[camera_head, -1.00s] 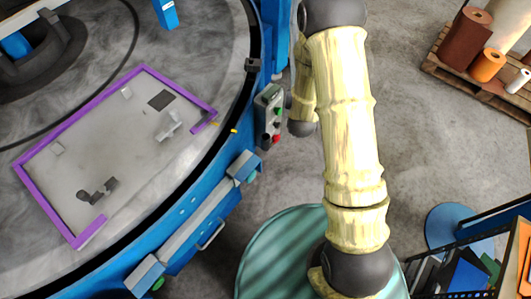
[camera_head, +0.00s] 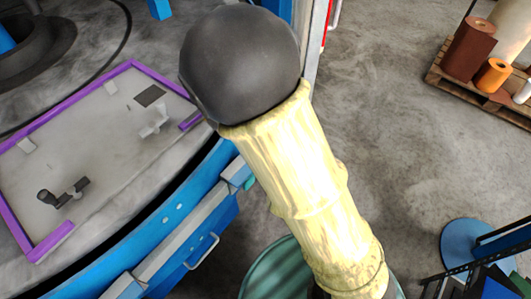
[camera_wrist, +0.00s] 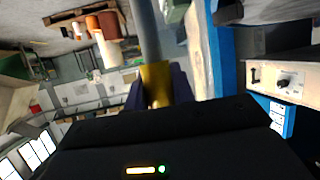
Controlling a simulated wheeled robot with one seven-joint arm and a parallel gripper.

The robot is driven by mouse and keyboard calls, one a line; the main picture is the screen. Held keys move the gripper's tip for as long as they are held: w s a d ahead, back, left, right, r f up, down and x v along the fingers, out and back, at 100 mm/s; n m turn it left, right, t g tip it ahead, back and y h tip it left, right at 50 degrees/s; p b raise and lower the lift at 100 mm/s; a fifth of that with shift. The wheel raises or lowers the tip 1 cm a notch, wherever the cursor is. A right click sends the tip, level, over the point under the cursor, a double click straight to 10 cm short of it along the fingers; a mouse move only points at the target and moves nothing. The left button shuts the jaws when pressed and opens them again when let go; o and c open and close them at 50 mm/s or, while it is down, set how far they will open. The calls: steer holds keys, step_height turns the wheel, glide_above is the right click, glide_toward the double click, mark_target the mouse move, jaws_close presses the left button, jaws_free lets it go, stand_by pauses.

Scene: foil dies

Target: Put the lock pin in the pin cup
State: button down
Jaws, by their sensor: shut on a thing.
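In the wrist view, my gripper (camera_wrist: 157,88) has its dark fingers closed on the yellow end of what looks like the lock pin (camera_wrist: 156,76). A long grey shaft runs from that yellow end to the top edge of the picture. My gripper and the pin do not show in the head view, where my arm fills the middle. I cannot make out a pin cup in either view.
A round table (camera_head: 140,228) with a blue rim holds a grey plate framed by a purple border (camera_head: 70,90). Small grey and dark fittings (camera_head: 62,193) stand on the plate. A pallet (camera_head: 470,90) with rolls is at the upper right. Open floor (camera_head: 400,150) lies between.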

step_height(320, 180, down, 6)
steer(key=b, duration=0.1)
stand_by(0.5)
steer(key=shift+f, duration=0.15)
steer(key=shift+f+b, duration=0.4)
steer(key=shift+f, duration=1.45)
steer(key=c, duration=1.2)
jaws_free()
steer(key=shift+f, duration=0.1)
steer(key=shift+o, duration=0.2)
